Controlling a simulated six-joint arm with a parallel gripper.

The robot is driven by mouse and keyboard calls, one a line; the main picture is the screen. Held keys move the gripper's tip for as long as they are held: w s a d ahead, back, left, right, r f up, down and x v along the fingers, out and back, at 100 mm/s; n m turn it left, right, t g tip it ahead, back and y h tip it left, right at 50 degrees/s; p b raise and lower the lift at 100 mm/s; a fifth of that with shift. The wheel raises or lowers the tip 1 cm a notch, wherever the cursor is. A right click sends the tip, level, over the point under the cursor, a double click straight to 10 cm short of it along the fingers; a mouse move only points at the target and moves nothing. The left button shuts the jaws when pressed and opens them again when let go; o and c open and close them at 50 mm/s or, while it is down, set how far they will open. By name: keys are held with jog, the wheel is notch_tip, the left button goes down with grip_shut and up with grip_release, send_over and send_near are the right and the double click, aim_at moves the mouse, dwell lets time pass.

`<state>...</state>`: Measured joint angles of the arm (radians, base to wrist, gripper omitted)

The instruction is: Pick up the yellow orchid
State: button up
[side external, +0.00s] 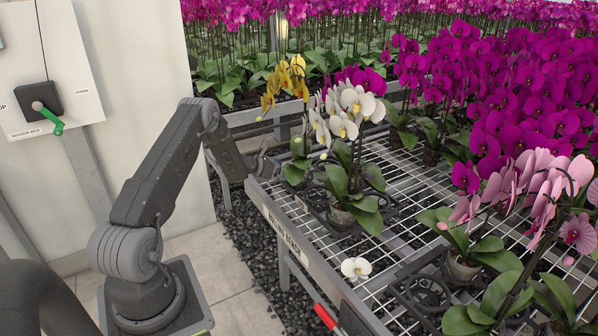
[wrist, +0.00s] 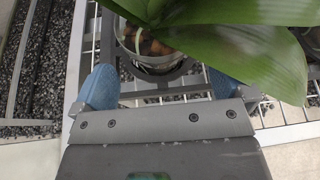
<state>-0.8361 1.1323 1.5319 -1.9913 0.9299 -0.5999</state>
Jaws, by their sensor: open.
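My gripper (side external: 264,163) is at the bench's left edge, close to the plant's base. In the wrist view my gripper (wrist: 161,86) is open, with blue pads apart. A clear pot (wrist: 156,64) with brown bark sits in a grey ring holder just ahead, roughly between the fingertips. Broad green leaves (wrist: 235,55) hang over the right finger. Nothing is held.
A white orchid (side external: 349,110) stands close to the right of the yellow one. A pink orchid (side external: 560,180) and dense magenta orchids (side external: 480,85) fill the right. A loose white flower (side external: 356,267) and an empty holder (side external: 423,291) lie on the bench (side external: 290,226) in front.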

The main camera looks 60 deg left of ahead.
aim_at(297, 157)
jog(key=shift+x, duration=2.75)
jog(key=shift+s+d+f, duration=0.1)
jog(key=shift+d+f, duration=0.05)
jog(key=shift+f, duration=0.1)
jog(key=c, duration=0.9)
jog(key=shift+r, duration=0.55)
jog(key=shift+c, duration=0.2)
jog(key=r, duration=0.4)
jog(key=shift+s+a, duration=0.15)
jog(key=shift+a, duration=0.1)
jog(key=s+a+r, duration=0.4)
jog(key=s+r, duration=0.2)
jog(key=s, duration=0.4)
jog(key=w+d+f+n+y, duration=0.1)
jog(key=w, duration=0.2)
jog(key=w+d+f+n+y, duration=0.1)
jog(key=w, duration=0.2)
jog(key=w+d+f+n+y, duration=0.1)
jog(key=w+d+f+y, duration=0.1)
jog(key=w, duration=0.1)
jog(key=shift+w+n, duration=0.4)
jog(key=shift+w+d+f+g+y, duration=0.3)
jog(key=shift+d+f+y, duration=0.1)
jog(key=shift+d+f, duration=0.05)
jog(key=shift+f, duration=2.05)
